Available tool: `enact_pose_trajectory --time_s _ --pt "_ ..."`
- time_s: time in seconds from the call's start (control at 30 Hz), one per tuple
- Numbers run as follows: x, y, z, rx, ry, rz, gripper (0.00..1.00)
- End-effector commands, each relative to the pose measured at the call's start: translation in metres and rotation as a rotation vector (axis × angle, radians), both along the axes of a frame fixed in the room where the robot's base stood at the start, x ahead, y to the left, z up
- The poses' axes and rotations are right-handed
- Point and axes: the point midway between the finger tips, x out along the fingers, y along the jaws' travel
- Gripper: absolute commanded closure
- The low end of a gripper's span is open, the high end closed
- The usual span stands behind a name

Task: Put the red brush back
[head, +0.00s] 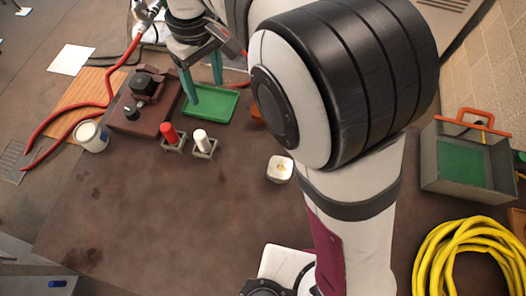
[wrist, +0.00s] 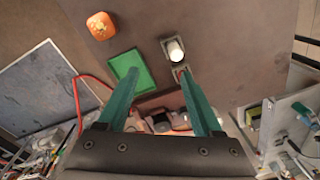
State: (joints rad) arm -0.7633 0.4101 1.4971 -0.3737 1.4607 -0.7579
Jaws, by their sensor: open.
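A red cylinder (head: 168,131), perhaps the red brush's handle, stands upright in a small grey-green holder (head: 174,147). Beside it on the right, a white cylinder (head: 201,140) stands in a similar holder (head: 207,154). My gripper (head: 203,91), with teal fingers, is open and empty over the green tray (head: 225,108), behind the two holders. In the wrist view my gripper (wrist: 161,72) spans beside the green tray (wrist: 127,67). The white cylinder (wrist: 174,50) shows beyond the right finger; the red one is mostly hidden behind that finger.
A brown block with black knobs (head: 145,105) and a white can (head: 91,136) stand left. A red hose (head: 75,108) runs past them. A grey toolbox (head: 432,165) and yellow hose (head: 430,250) are right. The front middle is clear.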

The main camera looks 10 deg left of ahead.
Motion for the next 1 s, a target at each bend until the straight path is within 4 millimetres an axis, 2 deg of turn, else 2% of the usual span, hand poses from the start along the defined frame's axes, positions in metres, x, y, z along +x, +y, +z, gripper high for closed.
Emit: enact_pose_trajectory --time_s 0.03,0.07,0.1,0.13,0.2,0.3,0.4,0.47,1.0 --pt "-0.001 -0.059 0.018 0.012 0.012 -0.220 0.33" --pt "-0.009 -0.096 0.025 0.015 0.024 -0.373 0.33" --pt "-0.026 -0.140 0.029 0.024 0.041 -0.573 0.33" --pt "-0.042 -0.168 0.029 0.028 0.054 -0.718 0.33" --pt "-0.085 -0.218 0.022 0.040 0.083 -1.027 0.33" --pt "-0.136 -0.253 0.003 0.053 0.119 -1.357 0.33" --pt "-0.163 -0.263 -0.012 0.060 0.138 -1.526 0.33" --pt "-0.169 -0.265 -0.016 0.061 0.143 -1.563 0.33" --pt "-0.169 -0.265 -0.016 0.059 0.146 -1.563 0.33"
